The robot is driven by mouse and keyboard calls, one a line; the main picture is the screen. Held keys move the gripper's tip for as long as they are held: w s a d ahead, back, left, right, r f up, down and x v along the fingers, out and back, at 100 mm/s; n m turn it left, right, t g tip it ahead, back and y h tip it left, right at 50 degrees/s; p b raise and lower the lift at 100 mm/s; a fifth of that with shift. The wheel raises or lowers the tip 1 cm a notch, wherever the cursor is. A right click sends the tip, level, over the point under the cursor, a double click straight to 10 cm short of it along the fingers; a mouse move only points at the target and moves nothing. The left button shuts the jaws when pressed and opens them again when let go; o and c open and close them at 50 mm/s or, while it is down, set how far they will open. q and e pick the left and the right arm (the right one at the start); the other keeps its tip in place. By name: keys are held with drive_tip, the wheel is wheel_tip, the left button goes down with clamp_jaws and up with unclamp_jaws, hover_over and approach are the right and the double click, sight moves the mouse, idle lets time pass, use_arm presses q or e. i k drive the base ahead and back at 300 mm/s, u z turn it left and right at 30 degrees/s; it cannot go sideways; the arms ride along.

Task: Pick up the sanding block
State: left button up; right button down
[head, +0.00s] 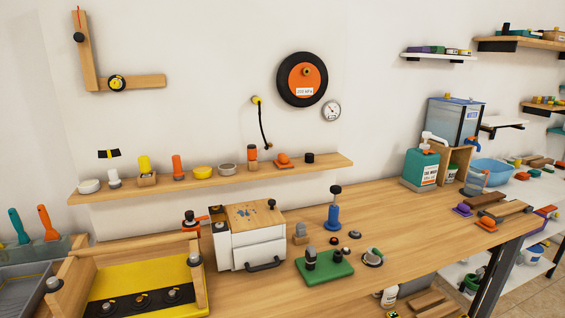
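I cannot tell for sure which thing is the sanding block. Possible ones lie at the right end of the wooden workbench (400,236): a small purple block (462,209), a small orange block (486,225), a dark brown slab (487,199) and a lighter wooden slab (508,212). They lie close together, and the orange block is by the bench's front edge. An orange piece (284,160) also sits on the wall shelf. Neither of my grippers shows in the head view.
A white box with a wooden top (248,240), a green block with dark knobs (325,267) and a blue pump-like piece (334,214) stand mid-bench. A yellow tray (150,283) is at left. A teal jug (420,167) stands at the back right. Bare bench lies right of centre.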

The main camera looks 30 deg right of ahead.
sight(282, 162)
drive_tip(key=u, duration=0.5)
drive_tip(key=k, duration=1.1)
drive_tip(key=z, duration=0.65)
drive_tip(key=i, duration=1.5)
drive_tip(key=u, duration=0.4)
